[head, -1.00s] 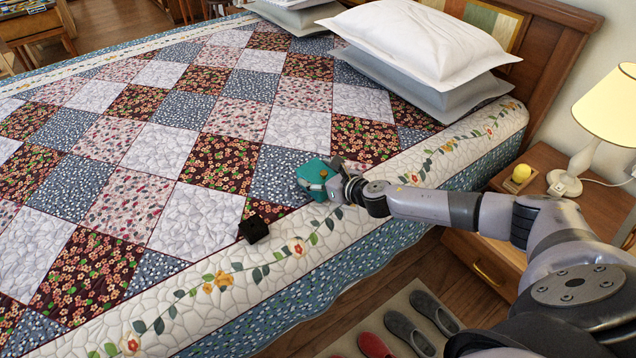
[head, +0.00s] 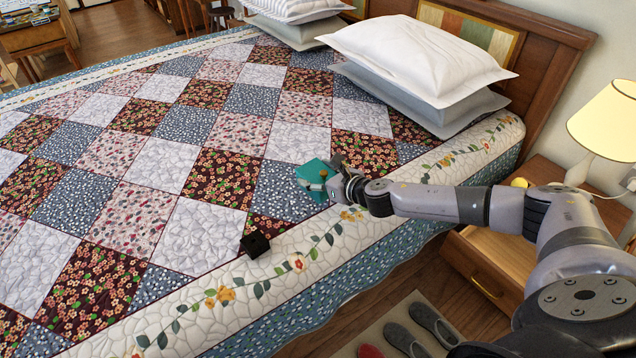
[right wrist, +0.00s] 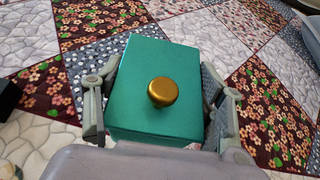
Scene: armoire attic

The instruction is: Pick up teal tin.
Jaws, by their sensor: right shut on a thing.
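The teal tin (head: 312,175) is a box with a round gold knob, over the quilt near the bed's right-hand edge. It fills the middle of the right wrist view (right wrist: 150,118), where its teal face and gold knob (right wrist: 163,92) show clearly. My right gripper (head: 338,184) is shut on the tin, with one finger against each side. The tin looks tilted in the head view. Whether its underside is clear of the quilt is hard to tell. My left gripper is not in view.
A small black cube (head: 255,244) lies on the quilt near the tin. Pillows (head: 418,58) are stacked at the headboard. A nightstand with a drawer (head: 487,272) and a lit lamp (head: 606,118) stands at the right. Several slippers (head: 405,340) lie on the floor mat.

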